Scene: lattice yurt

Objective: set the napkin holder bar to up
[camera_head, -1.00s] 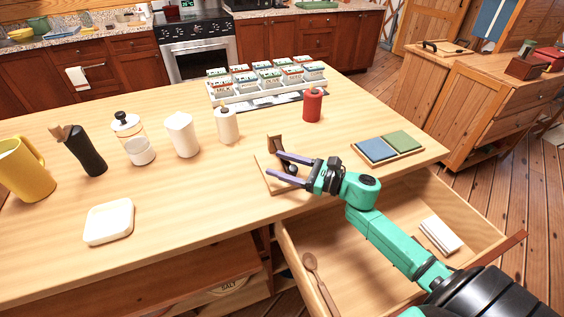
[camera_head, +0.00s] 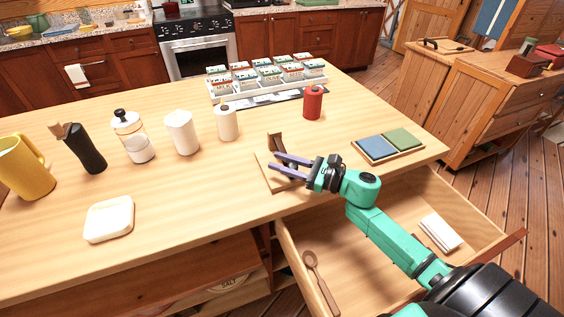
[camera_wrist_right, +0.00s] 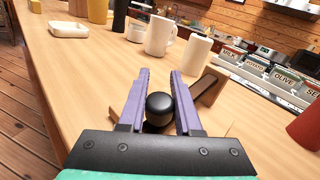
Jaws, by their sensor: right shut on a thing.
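The napkin holder has a flat wooden base (camera_head: 268,183) and an upright brown wooden piece (camera_head: 275,143), near the table's front edge. The upright piece also shows in the right wrist view (camera_wrist_right: 208,86). A round black knob (camera_wrist_right: 159,104), which looks like the end of the holder's bar, sits between the purple fingers of my right gripper (camera_head: 274,165). The right gripper is shut on this knob, low over the base. My left gripper is not in view.
A tray with blue and green pads (camera_head: 388,146) lies right of the holder. A red canister (camera_head: 313,102) and a white canister (camera_head: 227,123) stand behind it. An open drawer (camera_head: 375,225) juts out below my right arm.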

